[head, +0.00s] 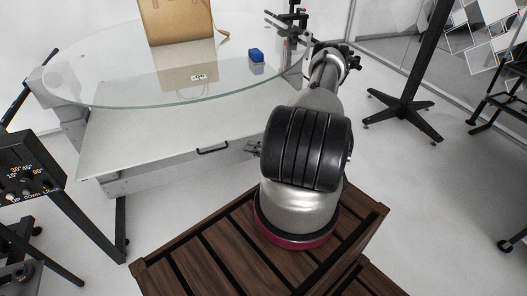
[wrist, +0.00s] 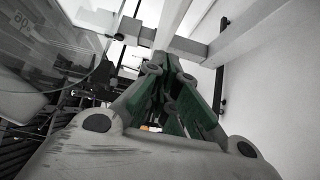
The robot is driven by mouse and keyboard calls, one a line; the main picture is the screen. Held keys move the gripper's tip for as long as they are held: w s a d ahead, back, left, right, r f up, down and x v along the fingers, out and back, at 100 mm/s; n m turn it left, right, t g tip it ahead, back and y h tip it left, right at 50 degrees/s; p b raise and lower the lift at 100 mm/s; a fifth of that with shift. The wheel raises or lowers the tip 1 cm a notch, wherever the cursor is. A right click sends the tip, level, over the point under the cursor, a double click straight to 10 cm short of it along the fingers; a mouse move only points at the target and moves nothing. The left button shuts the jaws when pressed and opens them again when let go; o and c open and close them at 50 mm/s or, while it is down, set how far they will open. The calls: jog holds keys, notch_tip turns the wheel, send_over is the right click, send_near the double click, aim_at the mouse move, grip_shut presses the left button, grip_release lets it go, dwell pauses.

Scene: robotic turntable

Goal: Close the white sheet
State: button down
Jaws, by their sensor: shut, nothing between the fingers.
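A broad white sheet (head: 150,135) shows under the glass disc in the head view, its front edge running along the table. I cannot tell whether this sheet is open or closed. A small dark handle (head: 212,150) sits at its front edge. My gripper (wrist: 165,60) shows in the wrist view with its green-sided fingers brought together and nothing held. Pale beams lie just beyond the fingertips; contact cannot be told. In the head view my arm reaches away to the right of the table, and the fingertips are not clear there.
A round glass disc (head: 115,85) carries a tan bag (head: 177,20) and a blue block (head: 256,55). A black stand (head: 403,105) is at the right. A control box (head: 25,165) is at the left. Grey floor is free between table and stand.

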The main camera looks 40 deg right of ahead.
aim_at(248, 135)
jog(key=shift+w+d, duration=0.2)
jog(key=shift+w, duration=0.45)
jog(key=shift+w+d, duration=0.25)
jog(key=shift+w, duration=0.35)
jog(key=shift+w+d, duration=0.2)
jog(key=shift+w, duration=0.45)
jog(key=w, duration=0.2)
jog(key=w+d, duration=0.1)
jog(key=w, duration=0.1)
jog(key=shift+w+d, duration=0.1)
jog(key=shift+d, duration=0.05)
jog(key=shift+w+d, duration=0.15)
jog(key=shift+w, duration=0.05)
jog(key=shift+r, duration=0.1)
jog(key=s, duration=0.5)
jog(key=shift+s+a, duration=0.1)
jog(key=shift+a, duration=0.3)
jog(key=v, duration=0.9)
jog(key=shift+a, duration=0.15)
